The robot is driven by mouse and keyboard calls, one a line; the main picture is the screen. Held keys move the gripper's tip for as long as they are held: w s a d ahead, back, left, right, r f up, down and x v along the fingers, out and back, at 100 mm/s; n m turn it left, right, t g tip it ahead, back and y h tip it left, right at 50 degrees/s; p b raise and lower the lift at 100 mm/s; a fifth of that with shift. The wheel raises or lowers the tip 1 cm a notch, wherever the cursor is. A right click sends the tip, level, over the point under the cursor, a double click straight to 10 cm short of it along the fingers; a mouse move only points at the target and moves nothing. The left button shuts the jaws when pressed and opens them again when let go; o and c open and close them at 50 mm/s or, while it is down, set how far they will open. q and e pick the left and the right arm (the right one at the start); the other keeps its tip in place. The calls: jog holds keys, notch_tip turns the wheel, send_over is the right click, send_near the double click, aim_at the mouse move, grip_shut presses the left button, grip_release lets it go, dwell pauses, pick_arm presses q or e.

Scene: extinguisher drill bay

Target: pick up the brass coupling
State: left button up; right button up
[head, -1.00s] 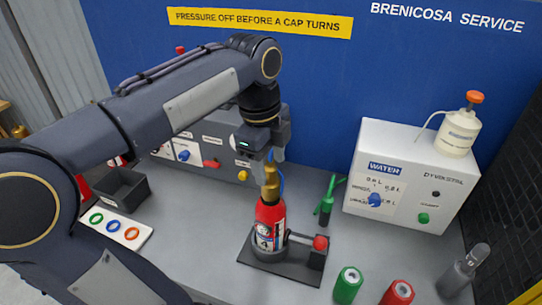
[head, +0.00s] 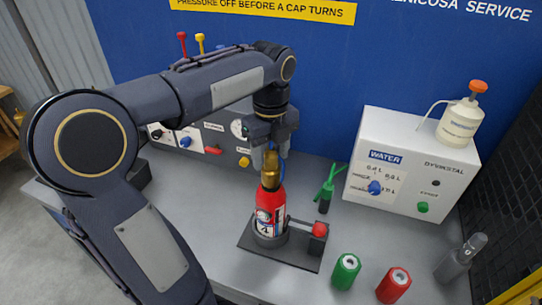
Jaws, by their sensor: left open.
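The brass coupling (head: 270,170) sits upright on top of a small red extinguisher (head: 270,205). The extinguisher stands in a dark round holder on a black base plate (head: 292,258). My left gripper (head: 271,161) points down from above, with its fingers apart and the coupling's top at fingertip level between them. I cannot tell whether the fingers touch the coupling. A blue loop shows beside the coupling's neck. My right gripper does not show.
A red-topped block (head: 319,238) stands on the same base plate.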

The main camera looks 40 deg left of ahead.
pick_arm(q)
jog(key=shift+f, duration=0.15)
jog(key=shift+c, duration=0.3)
jog(key=c, duration=1.1)
